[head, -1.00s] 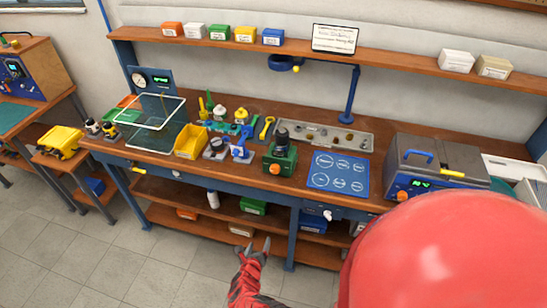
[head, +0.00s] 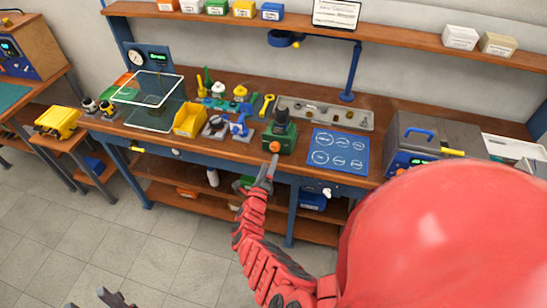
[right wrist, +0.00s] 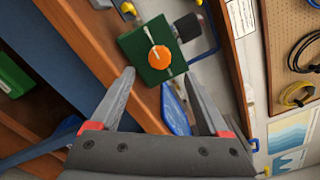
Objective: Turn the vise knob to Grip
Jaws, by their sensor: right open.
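The green vise (head: 280,136) stands at the front of the workbench, with a dark cylindrical top and an orange knob (head: 275,147) on its front face. In the right wrist view the orange knob (right wrist: 159,57) has a pale pointer line and lies just beyond the fingertips, between them in the picture. My right gripper (head: 267,172) is open and empty, in front of and below the knob, apart from it. Its fingers (right wrist: 159,73) are spread wide in the wrist view. My left gripper (head: 100,300) only peeks in at the bottom edge; its jaw state is unclear.
A blue mat (head: 339,152) lies right of the vise, and a blue clamp-like tool (head: 239,126) stands to its left. A yellow bin (head: 189,119) is farther left. A grey tray (head: 327,113) lies behind. The bench front edge is below the knob.

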